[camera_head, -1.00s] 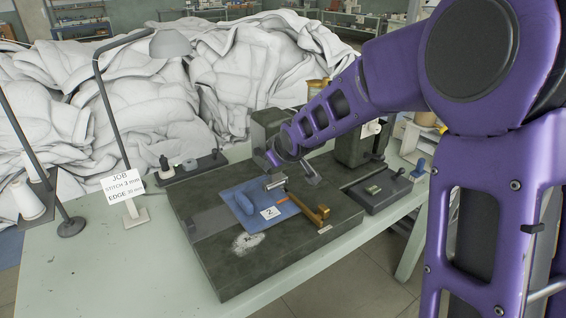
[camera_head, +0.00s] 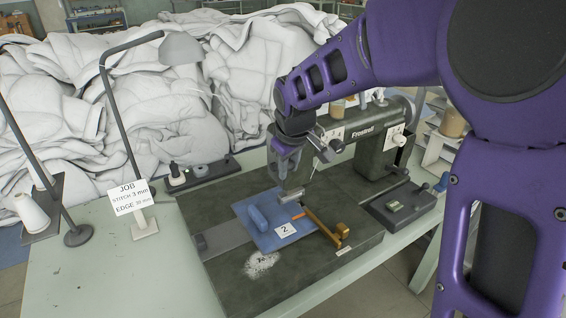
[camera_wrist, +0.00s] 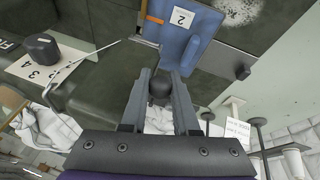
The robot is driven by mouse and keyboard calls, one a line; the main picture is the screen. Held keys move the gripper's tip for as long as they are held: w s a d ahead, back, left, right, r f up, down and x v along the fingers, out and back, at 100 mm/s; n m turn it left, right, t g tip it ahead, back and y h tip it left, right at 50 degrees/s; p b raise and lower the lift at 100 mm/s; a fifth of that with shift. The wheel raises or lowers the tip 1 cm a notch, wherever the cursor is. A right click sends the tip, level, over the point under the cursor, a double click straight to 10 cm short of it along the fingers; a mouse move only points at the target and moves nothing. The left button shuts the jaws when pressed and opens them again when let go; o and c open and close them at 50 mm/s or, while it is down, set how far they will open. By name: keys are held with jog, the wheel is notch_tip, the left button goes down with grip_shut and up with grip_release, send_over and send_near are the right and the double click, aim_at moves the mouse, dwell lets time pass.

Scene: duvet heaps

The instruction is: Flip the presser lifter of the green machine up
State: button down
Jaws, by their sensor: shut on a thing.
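The dark green sewing machine (camera_head: 350,152) stands on the bench in the head view, its needle head partly hidden by my wrist. My gripper (camera_head: 284,168) is at the left end of that head, above the blue plate. In the wrist view my gripper (camera_wrist: 160,88) has its two grey fingers on either side of a dark round knob (camera_wrist: 160,89) and is shut on it. The knob appears to be the end of the presser lifter. Its lever is hidden, so I cannot tell its angle.
The blue plate (camera_head: 258,232) marked 2 and a brass-ended guide (camera_head: 338,233) lie on the machine bed. A lamp (camera_head: 180,47), a job sign (camera_head: 131,197) and a thread cone (camera_head: 31,215) stand to the left. White duvets are heaped behind.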

jog(key=shift+r, duration=0.1)
dwell(0.6)
jog(key=c, duration=0.7)
grip_release()
jog(key=shift+w, duration=0.1)
jog(key=shift+o, duration=0.2)
